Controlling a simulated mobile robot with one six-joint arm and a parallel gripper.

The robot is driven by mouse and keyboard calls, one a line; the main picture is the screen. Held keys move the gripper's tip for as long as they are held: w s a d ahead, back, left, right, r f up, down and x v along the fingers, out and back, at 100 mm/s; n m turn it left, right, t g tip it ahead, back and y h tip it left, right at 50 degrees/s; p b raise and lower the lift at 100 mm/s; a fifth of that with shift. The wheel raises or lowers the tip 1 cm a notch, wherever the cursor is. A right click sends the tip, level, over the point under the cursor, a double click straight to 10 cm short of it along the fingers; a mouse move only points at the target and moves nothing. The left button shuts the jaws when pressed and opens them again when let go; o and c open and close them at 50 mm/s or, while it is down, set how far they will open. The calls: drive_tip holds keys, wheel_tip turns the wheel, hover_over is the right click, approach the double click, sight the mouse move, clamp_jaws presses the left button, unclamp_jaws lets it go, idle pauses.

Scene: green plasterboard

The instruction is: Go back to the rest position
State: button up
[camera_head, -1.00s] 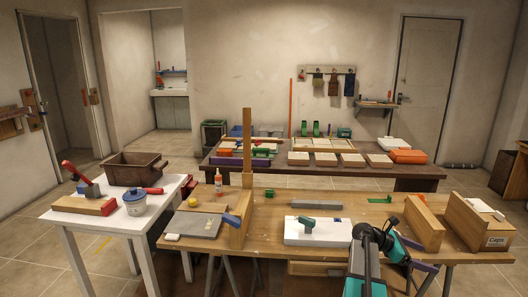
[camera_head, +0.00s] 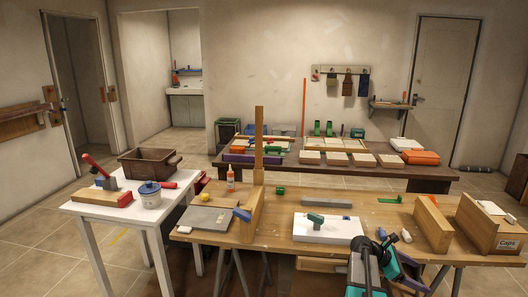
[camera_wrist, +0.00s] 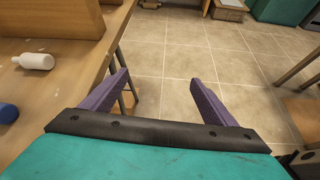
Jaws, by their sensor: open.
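My gripper (camera_wrist: 160,77) is open and empty, its two purple fingers spread apart in the wrist view. It is beside the wooden workbench (camera_head: 285,245), past the bench's edge, with tiled floor (camera_wrist: 165,45) showing between the fingers. The workbench also shows at the left of the wrist view (camera_wrist: 70,75).
A white bottle (camera_wrist: 34,61) and a blue item (camera_wrist: 7,113) lie on the bench near its edge. A wooden box (camera_head: 490,228) and a board (camera_head: 432,226) stand at the bench's right. The white table (camera_head: 95,205) is at the left. Open floor lies right of the bench.

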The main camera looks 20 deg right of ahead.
drive_tip(key=w+a+f+m+t+y, duration=0.1)
drive_tip(key=w+a+f+m+y, duration=0.15)
drive_tip(key=a+f, duration=1.2)
drive_tip(key=w+a+f+m+t+y, duration=0.25)
drive_tip(key=a+f, duration=0.85)
drive_tip(key=a, duration=0.7)
drive_tip(key=s+a+f+m+g+y, duration=0.1)
drive_tip(key=s+a+f, duration=0.3)
drive_tip(key=a, duration=0.6)
drive_tip(key=s+a+f+m+g+y, duration=0.1)
drive_tip(key=s+a+f+m+y, duration=0.1)
drive_tip(key=s+a, duration=0.5)
drive_tip(key=s+a+f+m+g+y, duration=0.1)
drive_tip(key=s+a+f, duration=0.5)
drive_tip(key=a, duration=0.6)
drive_tip(key=shift+a+f+m+y, duration=0.15)
drive_tip(key=shift+a+m+y, duration=0.25)
drive_tip(key=shift+m+y, duration=0.5)
drive_tip(key=shift+w, duration=0.1)
